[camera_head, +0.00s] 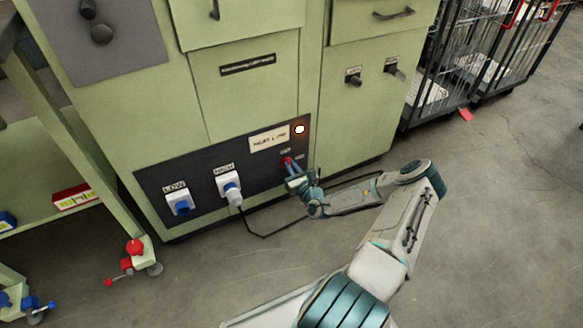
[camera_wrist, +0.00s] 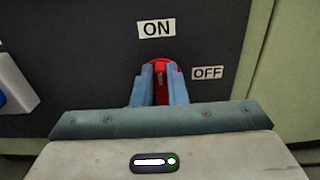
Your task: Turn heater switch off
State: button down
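The heater switch (camera_wrist: 160,70) is red and sits on the dark lower panel of the green cabinet. In the wrist view it lies just below the ON label (camera_wrist: 157,28) and left of the OFF label (camera_wrist: 208,73). My gripper (camera_wrist: 158,68) has its two blue fingers around the switch, one on each side, close to it. I cannot tell for sure whether the fingers press on it. In the head view my gripper (camera_head: 291,168) is at the panel's right part, and the switch is mostly hidden. An indicator lamp (camera_head: 299,129) glows above the HEAT LINE label (camera_head: 269,140).
Left of my gripper are the HIGH socket (camera_head: 229,187) with a plug and black cable, and the LOW socket (camera_head: 178,202). A green bench (camera_head: 120,190) stands at the left. Wire cages (camera_head: 450,60) stand at the back right. The floor at the right is clear.

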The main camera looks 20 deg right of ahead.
jog(key=shift+d+r+m+p, duration=0.1)
jog(key=shift+m+p, duration=0.2)
jog(key=shift+p, duration=0.1)
jog(key=m+p, duration=0.1)
jog(key=m, duration=0.1)
jog(key=m+p, duration=0.1)
jog(key=p, duration=0.1)
jog(key=shift+d+m, duration=0.3)
jog(key=shift+m, duration=0.1)
jog(key=shift+d+f+m+p, duration=0.2)
jog(key=shift+f+m, duration=0.2)
jog(key=shift+m, duration=1.85)
jog(key=shift+d+f+m+p, duration=0.2)
jog(key=shift+f+m, duration=0.2)
jog(key=shift+m, duration=1.8)
jog(key=shift+d+f+m+p, duration=0.2)
jog(key=shift+f+m, duration=0.2)
jog(key=shift+m, duration=1.85)
jog(key=c, duration=1.4)
grip_release()
jog(key=shift+c, duration=0.2)
